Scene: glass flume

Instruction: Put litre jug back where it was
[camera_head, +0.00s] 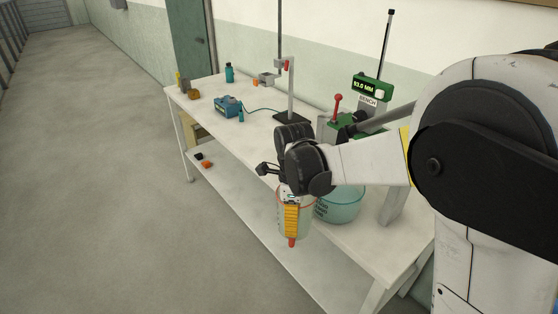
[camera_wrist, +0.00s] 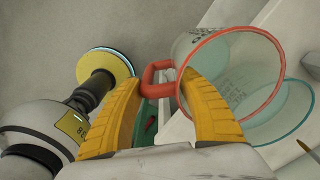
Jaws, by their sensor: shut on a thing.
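The litre jug (camera_wrist: 235,62) is clear, with a red rim, a red handle (camera_wrist: 158,68) and dark printed marks on its wall. In the wrist view its mouth faces the camera. My gripper (camera_wrist: 160,85) is shut on the handle, with a yellow finger on each side. In the head view my gripper (camera_head: 291,218) hides much of the jug (camera_head: 308,222).
The white bench (camera_head: 325,238) has a lower shelf (camera_head: 240,205). Behind are a green instrument (camera_head: 370,88) reading 93.0 MM and a stand (camera_head: 291,95). A blue box (camera_head: 228,106) sits farther left. Floor at left is clear.

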